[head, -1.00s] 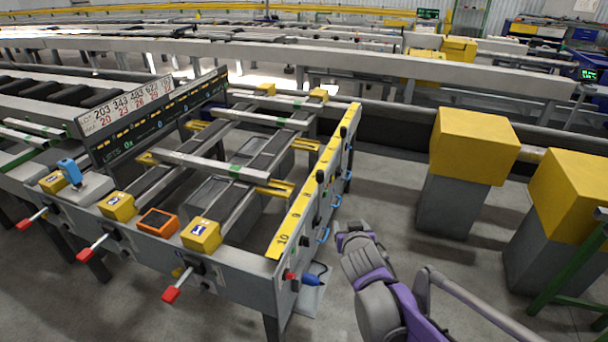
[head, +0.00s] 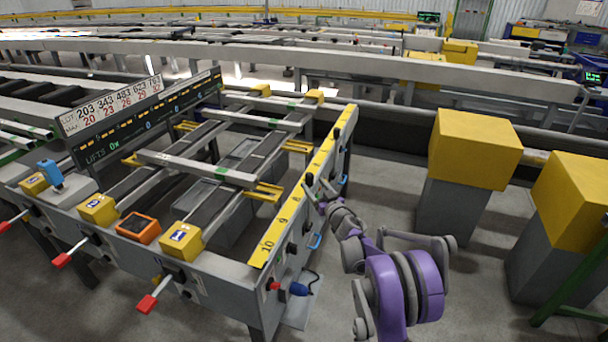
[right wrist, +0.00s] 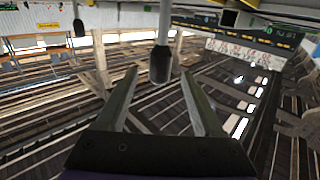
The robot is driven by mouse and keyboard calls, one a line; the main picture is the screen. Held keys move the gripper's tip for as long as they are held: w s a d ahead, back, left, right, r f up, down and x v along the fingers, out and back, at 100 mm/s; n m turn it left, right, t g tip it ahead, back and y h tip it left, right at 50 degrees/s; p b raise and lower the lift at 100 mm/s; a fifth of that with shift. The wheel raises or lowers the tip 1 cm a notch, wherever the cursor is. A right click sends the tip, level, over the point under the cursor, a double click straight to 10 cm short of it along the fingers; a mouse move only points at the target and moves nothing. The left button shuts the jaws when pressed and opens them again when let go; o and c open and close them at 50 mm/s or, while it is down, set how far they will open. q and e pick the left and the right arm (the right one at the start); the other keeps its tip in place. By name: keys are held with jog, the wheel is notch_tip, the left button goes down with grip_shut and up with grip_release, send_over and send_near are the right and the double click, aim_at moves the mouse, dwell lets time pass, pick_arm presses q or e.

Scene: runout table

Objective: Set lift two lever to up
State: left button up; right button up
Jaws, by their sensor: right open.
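Black-knobbed levers stand along the right side panel of the table. One black knob (head: 309,179) is close to my right gripper (head: 322,196), and another black knob (head: 337,132) stands farther back. I cannot read which lever is lift two. In the right wrist view, a black knob (right wrist: 160,65) on a light rod shows between the fingertips of my open right gripper (right wrist: 160,82). No contact is visible, and the fingers are apart. A second black knob (right wrist: 79,28) shows at the upper left. My left gripper is not in view.
The table's side has a yellow numbered scale (head: 290,205) and blue handles (head: 316,241). Red-handled levers (head: 147,303) stick out at the front. Yellow-topped grey blocks (head: 470,150) stand on the right. Open floor lies between them and the table.

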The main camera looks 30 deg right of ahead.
jog(key=w, duration=0.7)
jog(key=shift+w+d+p, duration=0.3)
jog(key=shift+w+p, duration=0.05)
grip_shut()
dwell(1.0)
